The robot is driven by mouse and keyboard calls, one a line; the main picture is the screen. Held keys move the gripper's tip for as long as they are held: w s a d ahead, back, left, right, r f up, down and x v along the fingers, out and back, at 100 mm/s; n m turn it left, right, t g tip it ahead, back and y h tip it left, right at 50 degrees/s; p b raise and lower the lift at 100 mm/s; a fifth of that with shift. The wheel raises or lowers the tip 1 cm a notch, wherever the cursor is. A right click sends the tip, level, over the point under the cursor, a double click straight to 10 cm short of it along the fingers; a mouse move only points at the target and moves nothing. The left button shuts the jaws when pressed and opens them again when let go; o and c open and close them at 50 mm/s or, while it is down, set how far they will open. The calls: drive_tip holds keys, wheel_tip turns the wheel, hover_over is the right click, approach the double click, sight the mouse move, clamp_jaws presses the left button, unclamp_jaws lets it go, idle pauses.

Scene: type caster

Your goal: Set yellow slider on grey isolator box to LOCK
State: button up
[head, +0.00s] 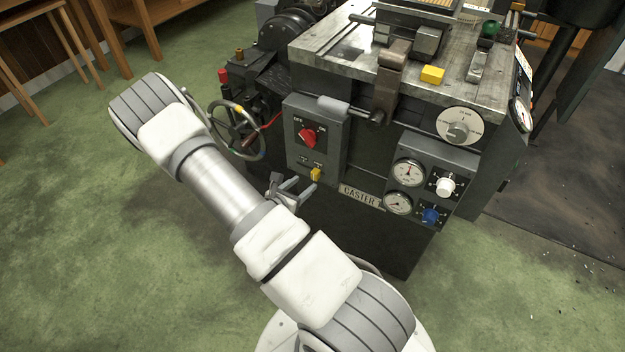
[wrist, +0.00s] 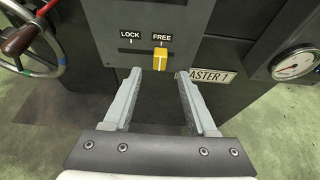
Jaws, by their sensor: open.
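The grey isolator box (head: 310,140) is on the front of the caster, with a red rotary switch (head: 308,137) between OFF and ON labels. Below the switch is the yellow slider (head: 315,174). In the wrist view the yellow slider (wrist: 160,58) sits under the FREE label (wrist: 162,38), at the right of its slot. The LOCK label (wrist: 130,35) is to its left. My gripper (wrist: 158,72) is open and empty, its two fingers apart just below the slider, which lies between their lines. In the head view my gripper (head: 294,189) is just below the box.
Right of the box is a panel with gauges (head: 408,172), a white knob (head: 445,187) and a blue knob (head: 431,215). A spoked handwheel (head: 237,130) stands to the left. A CASTER nameplate (head: 360,196) is right of my gripper. Green floor lies open in front.

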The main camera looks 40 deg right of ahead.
sight(313, 176)
drive_tip(key=b+x, duration=0.1)
drive_tip(key=x, duration=0.5)
drive_tip(key=shift+w+d+f, duration=0.15)
drive_tip(key=shift+w+d, duration=0.05)
drive_tip(key=shift+d, duration=0.1)
clamp_jaws()
idle(1.1)
